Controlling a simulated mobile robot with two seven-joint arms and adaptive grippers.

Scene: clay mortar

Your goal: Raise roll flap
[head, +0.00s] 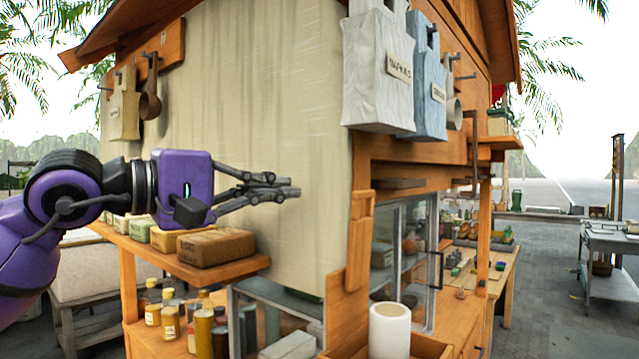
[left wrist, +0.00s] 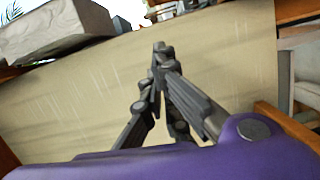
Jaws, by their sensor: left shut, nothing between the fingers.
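The roll flap (head: 240,95) is a large beige sheet hanging down the side of a wooden stall. Its lower edge ends just above the glass case in the head view. It also fills much of the left wrist view (left wrist: 75,105). My left gripper (head: 297,188) is shut and empty, its fingers pointing right in front of the flap's lower half. In the left wrist view its fingertips (left wrist: 162,50) meet against the beige sheet behind them. I cannot tell whether they touch it. My right gripper is not in view.
A wooden shelf (head: 130,240) with wrapped blocks (head: 215,247) lies below my left gripper, with jars (head: 170,322) underneath. Cloth bags (head: 378,70) hang at the upper right corner. A white roll (head: 389,330) stands at the front. A wooden post edge borders the flap's right side.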

